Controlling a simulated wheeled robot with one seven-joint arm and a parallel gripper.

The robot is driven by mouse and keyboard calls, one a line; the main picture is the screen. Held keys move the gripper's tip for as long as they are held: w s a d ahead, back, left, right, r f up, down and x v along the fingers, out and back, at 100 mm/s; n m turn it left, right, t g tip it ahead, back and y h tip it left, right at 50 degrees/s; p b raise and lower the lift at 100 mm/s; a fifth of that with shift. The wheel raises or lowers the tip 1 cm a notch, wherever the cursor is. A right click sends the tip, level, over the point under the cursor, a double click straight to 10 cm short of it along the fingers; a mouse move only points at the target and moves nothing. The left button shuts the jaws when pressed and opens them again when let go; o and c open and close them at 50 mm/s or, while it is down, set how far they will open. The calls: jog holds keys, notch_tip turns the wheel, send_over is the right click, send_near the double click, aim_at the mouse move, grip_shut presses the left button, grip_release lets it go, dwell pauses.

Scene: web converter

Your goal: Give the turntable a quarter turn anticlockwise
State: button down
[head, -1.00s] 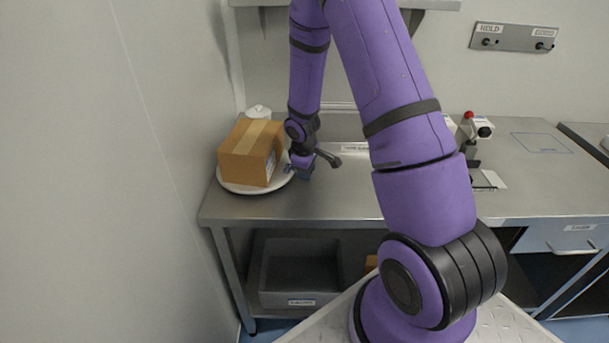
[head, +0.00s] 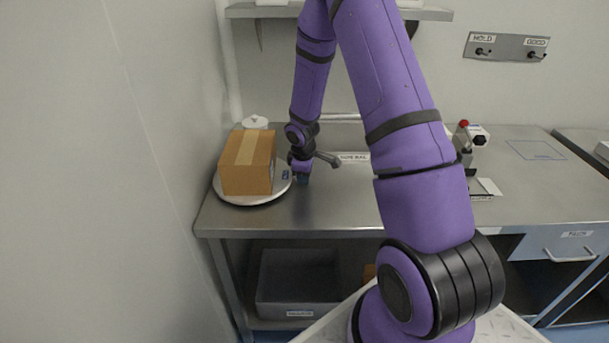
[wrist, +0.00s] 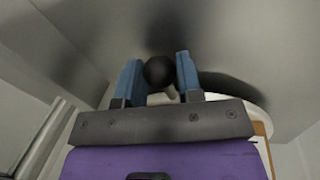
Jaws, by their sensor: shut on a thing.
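The turntable (head: 232,199) is a pale round disc on the left end of the steel bench, with a taped cardboard box (head: 247,180) on it. In the head view my gripper (head: 302,181) is low at the disc's right edge, and its fingertips are hard to make out. In the wrist view my gripper (wrist: 159,76) has its two blue fingers either side of a round black knob (wrist: 158,72), shut on it. The disc's rim (wrist: 251,110) and a sliver of the box (wrist: 262,130) show at the right there. The knob's joint to the turntable is not clearly visible.
A wall stands close to the left of the turntable. A white object (head: 255,122) is behind the box. A small device with a red top (head: 464,135) stands further right. The bench between is mostly clear. A grey bin (head: 298,280) is on the lower shelf.

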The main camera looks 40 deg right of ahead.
jog(key=c, duration=0.8)
grip_release()
jog(key=r, duration=0.3)
jog(key=s+a+r, duration=0.1)
jog(key=r, duration=0.6)
jog(key=shift+s+a+r, duration=0.2)
jog(key=shift+a+r, duration=0.1)
